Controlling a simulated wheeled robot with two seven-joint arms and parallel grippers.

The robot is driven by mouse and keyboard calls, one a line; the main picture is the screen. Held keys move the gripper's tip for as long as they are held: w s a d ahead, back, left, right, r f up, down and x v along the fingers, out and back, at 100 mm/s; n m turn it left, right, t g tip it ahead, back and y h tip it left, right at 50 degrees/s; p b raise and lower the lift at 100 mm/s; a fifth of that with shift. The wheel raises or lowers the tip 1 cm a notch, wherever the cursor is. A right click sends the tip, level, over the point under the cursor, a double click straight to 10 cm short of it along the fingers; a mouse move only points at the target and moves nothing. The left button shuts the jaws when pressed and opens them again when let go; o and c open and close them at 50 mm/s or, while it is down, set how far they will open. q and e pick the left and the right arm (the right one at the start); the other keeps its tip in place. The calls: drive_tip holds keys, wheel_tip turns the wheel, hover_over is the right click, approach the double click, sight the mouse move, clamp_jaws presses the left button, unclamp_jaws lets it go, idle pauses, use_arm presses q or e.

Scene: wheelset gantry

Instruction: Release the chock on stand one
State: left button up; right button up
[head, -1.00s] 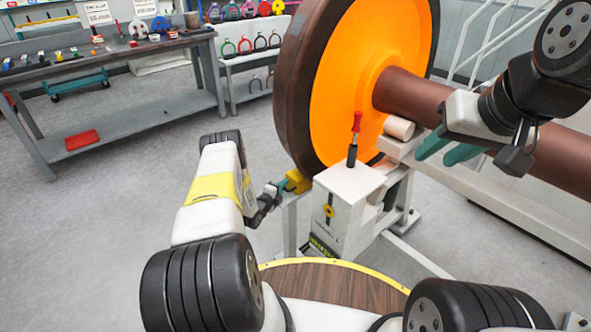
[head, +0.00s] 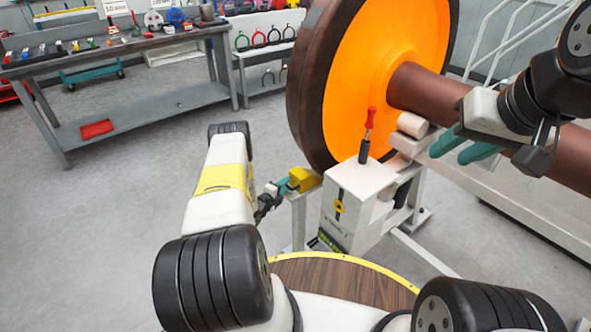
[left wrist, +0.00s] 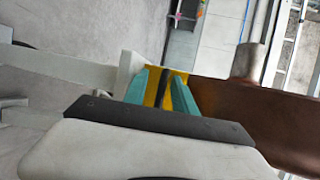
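The yellow chock (head: 305,179) sits on a pale post beside the white stand (head: 356,197), near the bottom of the big wheel (head: 318,95). A red-handled spindle (head: 368,130) rises from the stand's top. My left gripper (head: 284,187) is at the chock's left side, its teal fingertips at the block. In the left wrist view, the fingers (left wrist: 160,88) are apart, with yellow chock (left wrist: 153,88) showing between and past them; contact cannot be told. My right gripper (head: 464,146) is open and empty, in front of the brown axle (head: 425,88).
A grey workbench (head: 130,58) with tools stands at the back left, with a red tray (head: 97,129) on its lower shelf. A rack (head: 265,60) with coloured rings is beside it. White rails (head: 510,45) stand at the right. The grey floor at left is clear.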

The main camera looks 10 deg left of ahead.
use_arm(q)
drive_tip(key=v, duration=0.7)
drive_tip(key=shift+s, duration=0.4)
drive_tip(key=shift+a, duration=0.1)
